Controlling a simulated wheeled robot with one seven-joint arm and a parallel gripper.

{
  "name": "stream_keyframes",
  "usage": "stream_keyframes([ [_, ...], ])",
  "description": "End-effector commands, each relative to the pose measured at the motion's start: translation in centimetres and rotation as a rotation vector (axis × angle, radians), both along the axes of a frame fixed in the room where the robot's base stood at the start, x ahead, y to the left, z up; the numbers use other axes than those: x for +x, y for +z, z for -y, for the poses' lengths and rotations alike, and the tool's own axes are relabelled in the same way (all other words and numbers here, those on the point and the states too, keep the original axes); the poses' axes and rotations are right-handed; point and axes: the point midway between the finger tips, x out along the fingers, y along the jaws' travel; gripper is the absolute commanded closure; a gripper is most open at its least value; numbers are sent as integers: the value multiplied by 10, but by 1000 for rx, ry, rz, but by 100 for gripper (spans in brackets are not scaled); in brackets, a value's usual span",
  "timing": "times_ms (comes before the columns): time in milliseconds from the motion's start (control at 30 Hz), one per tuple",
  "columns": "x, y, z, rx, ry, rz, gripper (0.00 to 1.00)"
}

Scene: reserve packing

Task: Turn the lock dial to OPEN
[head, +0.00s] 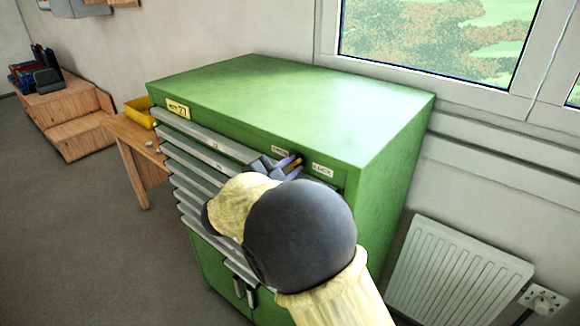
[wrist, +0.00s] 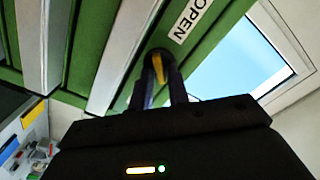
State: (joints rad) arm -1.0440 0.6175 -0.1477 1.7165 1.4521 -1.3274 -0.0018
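The lock dial (wrist: 157,62) is a dark round knob with a yellow bar, on the upper front of the green cabinet (head: 300,105). In the head view, only part of the dial (head: 293,160) shows past my fingers. A white OPEN label (head: 281,150) is up and left of the dial, and a LOCK label (head: 322,170) is to its right. The OPEN label (wrist: 189,20) also shows in the wrist view. My gripper (wrist: 160,80) has its fingers on either side of the yellow bar and looks shut on it. My wrist hides some of the front.
Several grey drawers (head: 190,190) stick out to differing degrees below and left of the dial. A wooden bench with a yellow tray (head: 140,112) stands left. A white radiator (head: 455,270) is to the right, under a window. Open grey floor lies at front left.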

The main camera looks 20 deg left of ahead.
Motion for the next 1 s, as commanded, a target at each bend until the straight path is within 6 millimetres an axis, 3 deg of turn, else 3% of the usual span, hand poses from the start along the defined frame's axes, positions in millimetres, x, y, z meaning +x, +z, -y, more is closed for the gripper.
stream_keyframes([
  [100, 0, 0, 0, 0, 0, 0, 100],
  [567, 1, 2, 1, -47, -2, -20, 100],
  [1000, 1, 5, 0, -314, -3, -131, 100],
])
